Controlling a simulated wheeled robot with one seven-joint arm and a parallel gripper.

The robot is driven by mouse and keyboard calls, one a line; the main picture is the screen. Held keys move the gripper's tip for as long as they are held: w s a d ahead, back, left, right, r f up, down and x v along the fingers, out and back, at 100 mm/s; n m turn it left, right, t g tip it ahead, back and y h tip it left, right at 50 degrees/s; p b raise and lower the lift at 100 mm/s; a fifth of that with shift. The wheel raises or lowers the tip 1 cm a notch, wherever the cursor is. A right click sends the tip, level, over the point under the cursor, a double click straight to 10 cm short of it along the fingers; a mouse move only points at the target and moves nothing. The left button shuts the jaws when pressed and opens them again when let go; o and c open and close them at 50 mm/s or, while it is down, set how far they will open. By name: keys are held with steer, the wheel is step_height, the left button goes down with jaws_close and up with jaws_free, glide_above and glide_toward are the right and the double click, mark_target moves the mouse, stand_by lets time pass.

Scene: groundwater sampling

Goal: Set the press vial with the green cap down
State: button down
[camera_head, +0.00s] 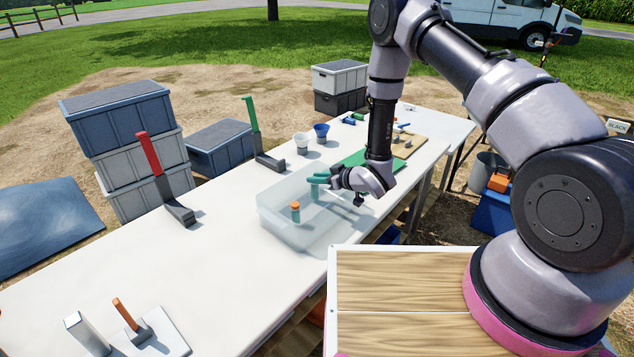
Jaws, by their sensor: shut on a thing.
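My gripper (334,183) is above the right part of a clear plastic tub (283,236) on the white table. It is shut on a small teal-green thing (317,181), seemingly the press vial with the green cap. The vial shows at the left of the fingers, over the tub; its lower part is small, and I cannot tell whether it touches the tub. Another vial with an orange cap (295,207) stands upright in the tub, left of my gripper.
A red-handled press (150,155) and a green-handled one (252,115) stand along the table's far edge. White (301,140) and blue (321,129) cups stand behind the tub. A green mat (354,160) lies beyond my gripper.

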steer(key=shift+f, duration=0.55)
steer(key=shift+f, duration=0.15)
steer(key=c, duration=0.7)
jaws_free()
